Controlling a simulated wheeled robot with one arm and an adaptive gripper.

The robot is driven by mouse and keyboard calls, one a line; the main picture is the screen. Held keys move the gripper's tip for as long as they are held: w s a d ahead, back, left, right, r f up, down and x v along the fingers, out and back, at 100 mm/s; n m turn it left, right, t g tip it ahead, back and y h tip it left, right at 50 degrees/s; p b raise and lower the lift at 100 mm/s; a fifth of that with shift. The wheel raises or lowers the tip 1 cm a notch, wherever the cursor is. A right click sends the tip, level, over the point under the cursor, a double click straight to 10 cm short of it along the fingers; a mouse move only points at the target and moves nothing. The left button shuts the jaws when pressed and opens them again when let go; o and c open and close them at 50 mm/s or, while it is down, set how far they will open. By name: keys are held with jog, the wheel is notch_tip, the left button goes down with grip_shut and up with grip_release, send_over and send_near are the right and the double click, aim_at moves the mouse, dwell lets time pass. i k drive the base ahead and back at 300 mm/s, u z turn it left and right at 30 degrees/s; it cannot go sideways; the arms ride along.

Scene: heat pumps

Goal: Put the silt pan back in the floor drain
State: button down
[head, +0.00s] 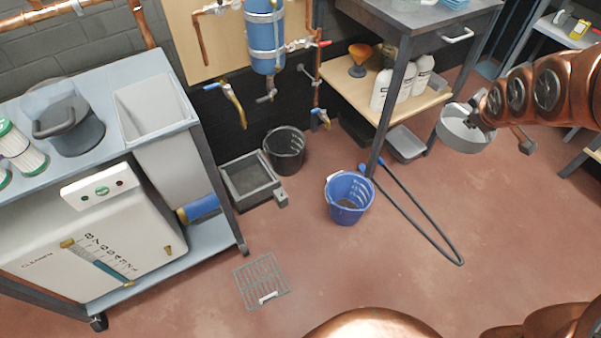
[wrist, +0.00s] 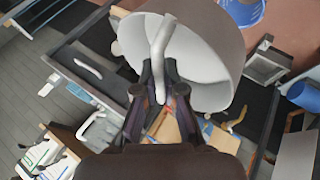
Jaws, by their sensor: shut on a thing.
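The silt pan (head: 465,133) is a round, light grey pan with a bar handle across it. My gripper (head: 480,116) is shut on it at the upper right of the head view, well above the floor. In the wrist view the pan (wrist: 210,50) fills the upper middle, and the fingers (wrist: 160,92) close on its pale handle. I cannot see below the grate.
A black bucket (head: 284,150) and square grey box (head: 249,179) stand by the wall. A wheeled cart (head: 219,262) is left of the drain. Floor right of the grate is clear.

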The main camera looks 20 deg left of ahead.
aim_at(250, 184)
jog(key=u, duration=0.85)
jog(key=i, duration=0.8)
jog(key=u, duration=0.85)
